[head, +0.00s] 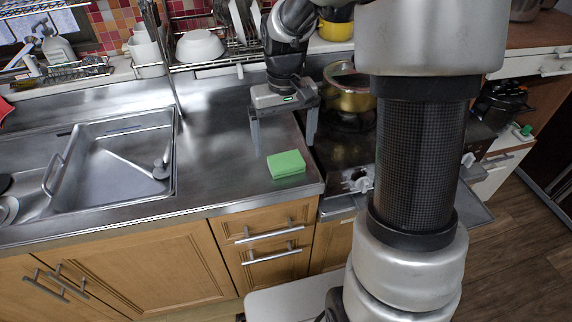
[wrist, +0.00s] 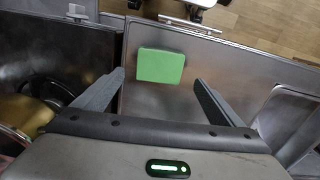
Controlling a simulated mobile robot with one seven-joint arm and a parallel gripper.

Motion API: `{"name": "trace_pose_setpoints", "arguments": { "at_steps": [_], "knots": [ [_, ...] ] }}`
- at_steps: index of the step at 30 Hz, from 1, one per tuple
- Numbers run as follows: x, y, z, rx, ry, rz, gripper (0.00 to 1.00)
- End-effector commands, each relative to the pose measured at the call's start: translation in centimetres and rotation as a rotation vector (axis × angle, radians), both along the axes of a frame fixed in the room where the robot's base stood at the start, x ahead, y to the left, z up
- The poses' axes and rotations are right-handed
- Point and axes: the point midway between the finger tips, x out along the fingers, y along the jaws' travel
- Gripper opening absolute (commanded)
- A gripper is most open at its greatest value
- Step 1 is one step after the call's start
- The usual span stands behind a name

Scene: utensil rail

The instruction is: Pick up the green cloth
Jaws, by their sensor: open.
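The green cloth (head: 286,164) is a small, flat, folded-looking block on the steel counter, near its front right corner beside the stove. It also shows in the wrist view (wrist: 160,66), lying flat beyond the fingertips and roughly centred between them. My gripper (head: 284,144) is open and empty above the counter, pointing down, a little behind the cloth in the head view. Its two fingers also show in the wrist view (wrist: 159,80), spread wide and not touching the cloth. The whole top of the cloth is visible.
A steel sink (head: 110,165) is set in the counter on the left. A stove with a brass-coloured pot (head: 350,98) stands just right of my gripper. A dish rack with a white bowl (head: 200,47) is behind. The counter around the cloth is clear.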

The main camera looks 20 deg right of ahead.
Motion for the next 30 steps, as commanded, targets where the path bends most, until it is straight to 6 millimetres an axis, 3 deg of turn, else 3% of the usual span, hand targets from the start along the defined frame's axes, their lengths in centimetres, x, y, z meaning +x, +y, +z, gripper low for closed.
{"name": "trace_pose_setpoints", "arguments": {
  "at_steps": [9, 18, 26, 30],
  "knots": [
    [-0.2, -0.1, -4.5, 0.001, 0.003, 0.001, 0.91],
    [-0.1, -0.1, -4.9, 0.002, 0.000, 0.001, 0.91],
    [-0.1, -0.1, -4.9, 0.002, 0.000, 0.001, 0.48],
    [-0.1, -0.1, -4.9, 0.002, 0.000, 0.001, 0.46]
  ]
}}
